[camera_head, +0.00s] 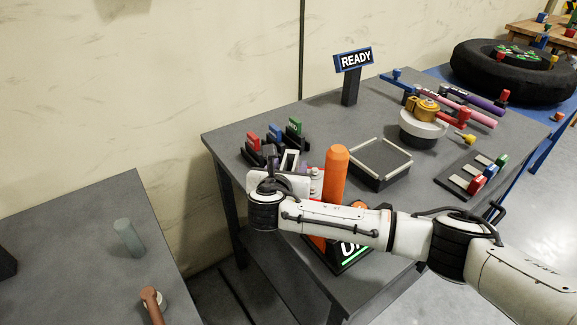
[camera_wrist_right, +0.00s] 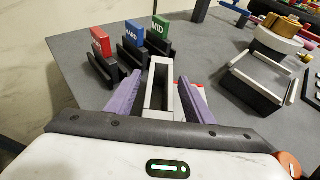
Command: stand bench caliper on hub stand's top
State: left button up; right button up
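A round pale stand with a dark base (camera_head: 424,127), which looks like the hub stand, is at the back right of the grey table. A gold caliper-like part (camera_head: 422,105) sits on its top; I cannot tell if this is the bench caliper. Both also show at the right of the right wrist view, gold part (camera_wrist_right: 284,27) and stand (camera_wrist_right: 276,42). My right gripper (camera_wrist_right: 160,80) has purple fingers that stand apart on either side of a pale hollow rectangular block (camera_wrist_right: 161,66), with small gaps visible. In the head view my right wrist partly hides it. My left gripper is out of view.
Red, blue and green tagged holders (camera_head: 274,136) stand just beyond my right gripper. An orange post (camera_head: 336,172) rises beside my right arm. A dark tray (camera_head: 380,163) lies between arm and stand. Coloured tools crowd the stand's right.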

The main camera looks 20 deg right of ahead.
jog(key=shift+r, duration=0.1)
jog(key=p+v, duration=0.1)
jog(key=v, duration=1.1)
jog(key=b+x, duration=0.1)
jog(key=x, duration=1.1)
jog(key=shift+w, duration=0.15)
notch_tip(320, 180, up, 2)
jog(key=shift+r, duration=0.65)
